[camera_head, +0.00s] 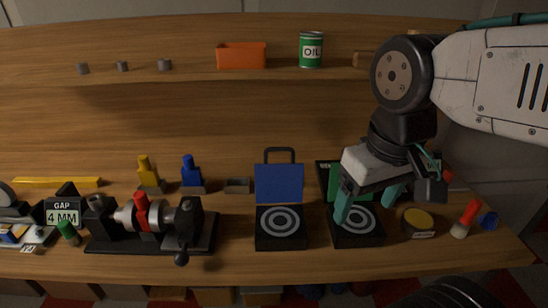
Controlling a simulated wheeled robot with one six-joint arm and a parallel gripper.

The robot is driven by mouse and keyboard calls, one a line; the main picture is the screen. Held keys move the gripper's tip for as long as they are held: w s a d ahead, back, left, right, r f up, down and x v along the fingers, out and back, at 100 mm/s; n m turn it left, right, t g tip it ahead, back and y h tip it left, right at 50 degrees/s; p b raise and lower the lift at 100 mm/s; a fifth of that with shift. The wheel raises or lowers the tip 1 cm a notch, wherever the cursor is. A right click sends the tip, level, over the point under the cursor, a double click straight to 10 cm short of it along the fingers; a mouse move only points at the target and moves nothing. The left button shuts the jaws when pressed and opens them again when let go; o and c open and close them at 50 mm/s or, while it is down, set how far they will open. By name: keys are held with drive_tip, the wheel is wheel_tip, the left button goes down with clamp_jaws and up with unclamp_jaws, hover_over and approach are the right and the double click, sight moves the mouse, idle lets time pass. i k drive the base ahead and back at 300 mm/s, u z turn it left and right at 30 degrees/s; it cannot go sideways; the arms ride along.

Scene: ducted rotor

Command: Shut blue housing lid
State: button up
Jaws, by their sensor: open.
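The blue housing lid (279,184) stands raised at the back of its black housing base (281,244), with a dark handle loop at its top edge. The base is open and shows a grey ringed disc inside. My gripper (366,207) is to the right, over the neighbouring black housing with a green lid (335,182). Its two teal fingers are spread apart with nothing visible between them. It is apart from the blue lid. My gripper and arm hide part of the green lid.
A black fixture with a shaft and red lever (142,210) stands left of the blue housing. Blue and yellow bottle-shaped pieces (191,172) stand behind it. A round yellow-topped tin (419,221) is at right. The shelf holds an orange bin (241,56) and an oil can (311,50).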

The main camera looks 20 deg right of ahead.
sight(276, 183)
drive_tip(key=z, duration=1.65)
drive_tip(key=k, duration=0.4)
drive_tip(key=u, duration=1.45)
drive_tip(key=i, duration=0.5)
drive_tip(key=z, duration=0.05)
